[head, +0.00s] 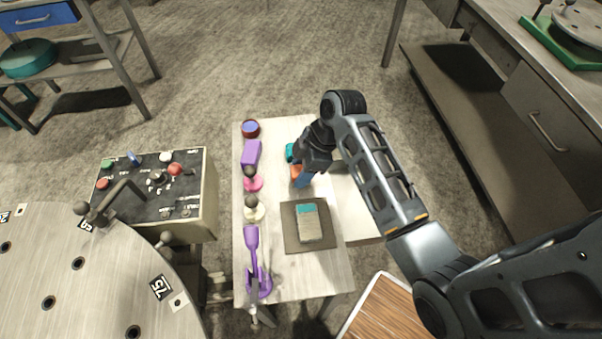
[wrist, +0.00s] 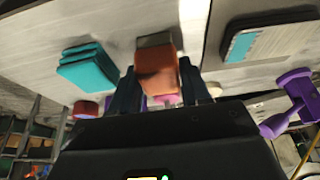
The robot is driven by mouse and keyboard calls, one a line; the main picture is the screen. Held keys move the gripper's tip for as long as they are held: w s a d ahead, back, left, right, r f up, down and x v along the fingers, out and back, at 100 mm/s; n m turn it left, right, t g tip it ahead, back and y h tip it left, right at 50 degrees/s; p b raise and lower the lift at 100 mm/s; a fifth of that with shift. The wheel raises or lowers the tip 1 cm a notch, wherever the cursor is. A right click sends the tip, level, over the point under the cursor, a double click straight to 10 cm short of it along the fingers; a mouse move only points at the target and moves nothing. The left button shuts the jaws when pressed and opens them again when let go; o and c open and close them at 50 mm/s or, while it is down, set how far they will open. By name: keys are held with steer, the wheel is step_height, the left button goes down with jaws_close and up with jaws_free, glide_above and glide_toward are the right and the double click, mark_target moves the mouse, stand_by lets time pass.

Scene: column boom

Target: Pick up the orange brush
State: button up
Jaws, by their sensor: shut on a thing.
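The orange brush (wrist: 157,77) is between the two fingers of my gripper (wrist: 160,88) in the wrist view, with a grey-brown part at its far end. My gripper is shut on it. In the head view a small bit of the orange brush (head: 296,171) shows beside my gripper (head: 303,178), over the light table (head: 287,277); the rest is hidden by the gripper. I cannot tell whether the brush touches the table.
A teal block (wrist: 86,66) lies close to the brush. A dark mat (head: 290,240) bears a teal-and-grey block (head: 310,222).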

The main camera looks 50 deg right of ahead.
mark_target(293, 170)
steer(key=shift+r, duration=0.15)
steer(key=shift+c, duration=0.2)
step_height(293, 170, up, 4)
steer(key=shift+r, duration=0.1)
steer(key=s+d+r+p, duration=0.2)
steer(key=s+d+r, duration=0.4)
steer(key=d, duration=0.3)
steer(key=shift+s+r, duration=0.3)
steer(key=shift+s, duration=0.3)
steer(key=shift+d, duration=0.1)
